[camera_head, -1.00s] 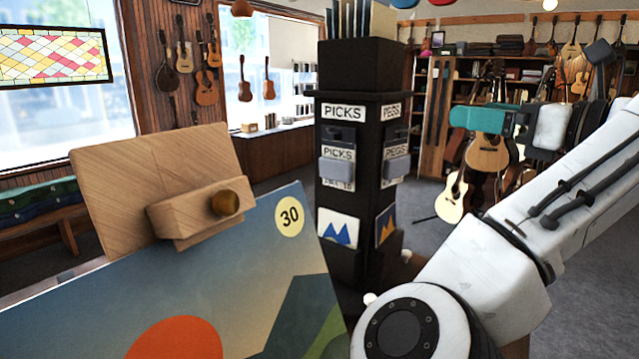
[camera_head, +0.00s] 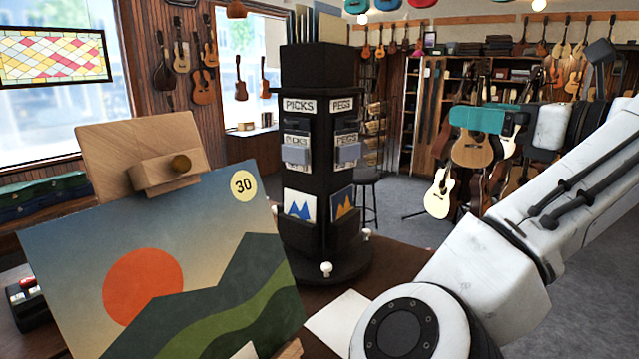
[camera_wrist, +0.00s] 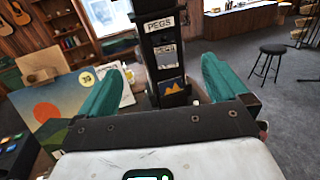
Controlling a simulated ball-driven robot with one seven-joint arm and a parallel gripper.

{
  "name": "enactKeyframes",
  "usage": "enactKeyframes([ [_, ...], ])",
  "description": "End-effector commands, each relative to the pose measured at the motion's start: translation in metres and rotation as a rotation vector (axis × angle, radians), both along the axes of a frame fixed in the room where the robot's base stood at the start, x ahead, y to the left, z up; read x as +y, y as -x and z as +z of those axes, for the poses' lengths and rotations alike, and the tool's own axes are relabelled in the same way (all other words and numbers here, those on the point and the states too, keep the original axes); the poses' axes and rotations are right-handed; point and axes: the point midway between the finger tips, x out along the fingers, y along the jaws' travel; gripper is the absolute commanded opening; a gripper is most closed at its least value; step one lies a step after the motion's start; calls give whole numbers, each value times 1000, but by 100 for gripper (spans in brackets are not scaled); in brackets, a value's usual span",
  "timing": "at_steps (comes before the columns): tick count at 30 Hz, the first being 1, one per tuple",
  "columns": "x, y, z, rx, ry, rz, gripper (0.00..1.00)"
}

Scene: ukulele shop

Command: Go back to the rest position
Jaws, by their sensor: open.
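My gripper (camera_wrist: 160,85) shows in the wrist view with its two teal fingers spread wide apart and nothing between them. In the head view my white arm reaches up from the lower right, and the teal part of my gripper (camera_head: 480,118) is at its raised far end. The fingertips are hard to make out there. My gripper is in the air, apart from the display tower and the painting.
A black picks and pegs tower (camera_head: 318,180) stands on a dark counter (camera_head: 400,255). A sunset painting (camera_head: 150,275) on a wooden easel (camera_head: 145,150) is at left. A stool (camera_wrist: 270,50) and guitars (camera_head: 478,135) stand behind. Grey floor (camera_head: 590,230) is open at right.

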Motion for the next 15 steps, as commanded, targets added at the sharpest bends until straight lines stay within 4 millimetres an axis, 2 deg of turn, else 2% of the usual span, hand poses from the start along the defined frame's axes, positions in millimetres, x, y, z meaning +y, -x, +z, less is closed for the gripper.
enactKeyframes([
  [8,-6,-2,-32,-3,117,-34,100],
  [15,-15,-2,-77,-6,287,-66,100],
])
